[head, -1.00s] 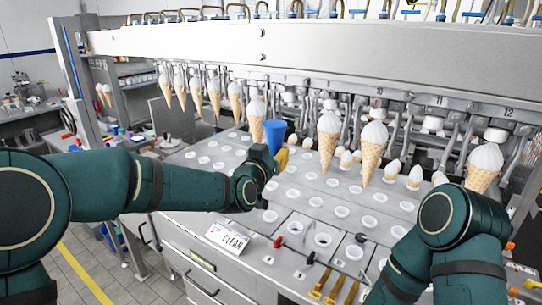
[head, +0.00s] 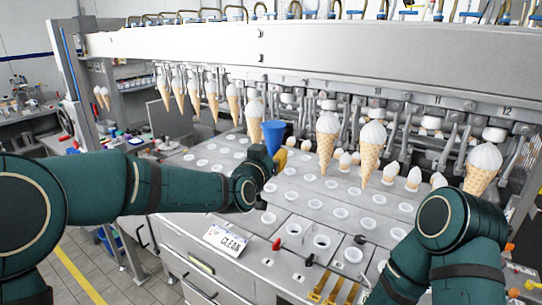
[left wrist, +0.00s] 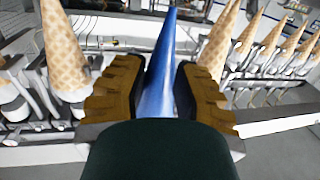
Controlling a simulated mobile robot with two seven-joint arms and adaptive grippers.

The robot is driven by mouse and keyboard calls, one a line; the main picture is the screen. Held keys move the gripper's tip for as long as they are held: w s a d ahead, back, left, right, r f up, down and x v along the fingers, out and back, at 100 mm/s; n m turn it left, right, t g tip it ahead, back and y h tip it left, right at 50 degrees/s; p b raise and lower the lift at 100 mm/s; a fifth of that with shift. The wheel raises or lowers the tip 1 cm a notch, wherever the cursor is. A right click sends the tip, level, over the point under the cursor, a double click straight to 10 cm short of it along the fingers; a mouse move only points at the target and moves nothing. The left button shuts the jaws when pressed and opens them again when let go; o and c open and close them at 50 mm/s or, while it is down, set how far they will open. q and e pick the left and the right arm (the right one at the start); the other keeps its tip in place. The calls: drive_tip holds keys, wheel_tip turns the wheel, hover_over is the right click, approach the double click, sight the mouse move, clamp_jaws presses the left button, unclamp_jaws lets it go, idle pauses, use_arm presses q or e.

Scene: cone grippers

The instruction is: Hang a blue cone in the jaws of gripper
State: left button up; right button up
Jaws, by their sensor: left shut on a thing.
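The blue cone (head: 273,132) is point down, wide end up, in front of the machine's row of hanging jaws. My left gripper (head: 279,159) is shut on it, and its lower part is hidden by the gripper. In the left wrist view the blue cone (left wrist: 161,68) stands between my two brown finger pads, its narrow end toward the top of the picture. I cannot tell whether the cone touches a machine jaw. My right gripper (head: 335,288) shows two yellow fingers apart and empty, low over the counter front.
Pale-topped waffle cones, such as one right of the blue cone (head: 327,140), hang along the machine. The metal counter (head: 235,221) has rows of white cups. A CLEAN sign (head: 226,238) and small red and black knobs are near its front. A white beam (head: 320,48) runs above.

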use_arm(q)
drive_tip(key=shift+d+x, duration=0.3)
drive_tip(key=shift+x, duration=1.25)
drive_tip(key=shift+s, duration=0.1)
drive_tip(key=shift+d, duration=0.1)
drive_tip(key=shift+d+p+x, duration=0.15)
drive_tip(key=shift+p+x, duration=0.05)
drive_tip(key=shift+x, duration=0.75)
drive_tip(key=shift+d+p+x, duration=0.15)
drive_tip(key=shift+x, duration=0.75)
drive_tip(key=shift+s, duration=0.1)
drive_tip(key=shift+r, duration=0.1)
drive_tip(key=shift+f+b, duration=0.6)
drive_tip(key=shift+b, duration=0.4)
idle(0.8)
